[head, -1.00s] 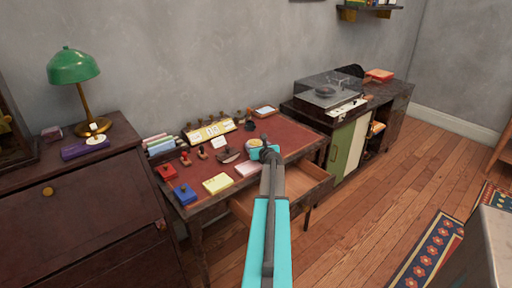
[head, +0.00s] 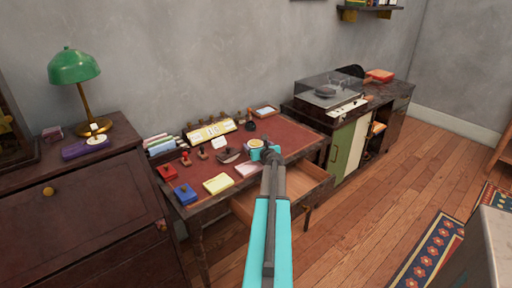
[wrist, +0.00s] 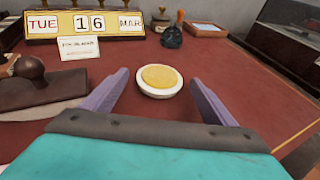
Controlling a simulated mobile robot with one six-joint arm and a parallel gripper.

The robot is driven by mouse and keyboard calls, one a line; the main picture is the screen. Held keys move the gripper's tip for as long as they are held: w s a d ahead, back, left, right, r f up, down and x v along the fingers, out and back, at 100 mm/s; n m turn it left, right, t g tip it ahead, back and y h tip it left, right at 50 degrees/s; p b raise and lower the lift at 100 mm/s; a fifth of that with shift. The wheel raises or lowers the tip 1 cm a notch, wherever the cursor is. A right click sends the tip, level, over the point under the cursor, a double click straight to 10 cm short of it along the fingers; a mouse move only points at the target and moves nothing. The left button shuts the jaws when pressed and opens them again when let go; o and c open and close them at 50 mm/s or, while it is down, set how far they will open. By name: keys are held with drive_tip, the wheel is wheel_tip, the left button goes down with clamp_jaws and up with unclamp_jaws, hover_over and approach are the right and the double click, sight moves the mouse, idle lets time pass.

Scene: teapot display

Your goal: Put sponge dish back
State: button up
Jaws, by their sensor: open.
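The sponge dish (wrist: 160,80) is a small round white dish with a yellow sponge in it. In the wrist view it sits on the red desk top, centred between and just beyond my gripper's fingertips. In the head view the dish (head: 255,143) shows just behind my gripper (head: 266,152), which partly hides it. My gripper (wrist: 160,88) is open and empty, its two purple-grey fingers spread low over the desk. No contact with the dish shows.
A calendar block (wrist: 85,24) and a small card (wrist: 79,48) stand at the back left. A rocker blotter (wrist: 42,82) lies left of my gripper. A dark round object (wrist: 172,37) stands behind the dish. The desk's right side is clear. An open drawer (head: 295,190) juts out in front.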

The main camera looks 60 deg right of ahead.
drive_tip(key=shift+v, duration=5.7)
drive_tip(key=shift+r, duration=0.1)
